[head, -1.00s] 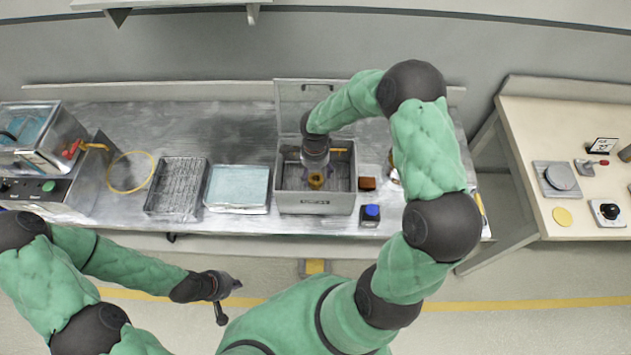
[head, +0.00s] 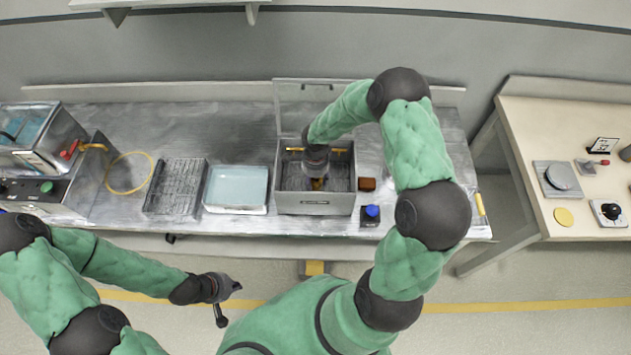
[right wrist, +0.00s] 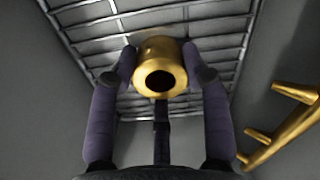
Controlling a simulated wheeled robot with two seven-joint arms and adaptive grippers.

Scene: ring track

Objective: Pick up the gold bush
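The gold bush (right wrist: 160,70) stands over the wire-grid floor inside the grey open box (head: 315,203), its hollow round end facing the right wrist camera. My right gripper (right wrist: 162,62) reaches down into the box, with one finger on each side of the bush. The fingertips look very close to its sides; I cannot tell whether they press on it. In the head view only a small part of the bush (head: 318,185) shows below the right gripper (head: 317,178). My left gripper (head: 230,302) is open and empty in front of the bench.
A gold hooked bar (right wrist: 285,125) runs along the box wall beside the right gripper. The box's clear lid (head: 300,95) stands raised behind. A blue-topped block (head: 371,214) and a brown block (head: 367,184) sit right of the box, a pale blue tray (head: 237,187) left.

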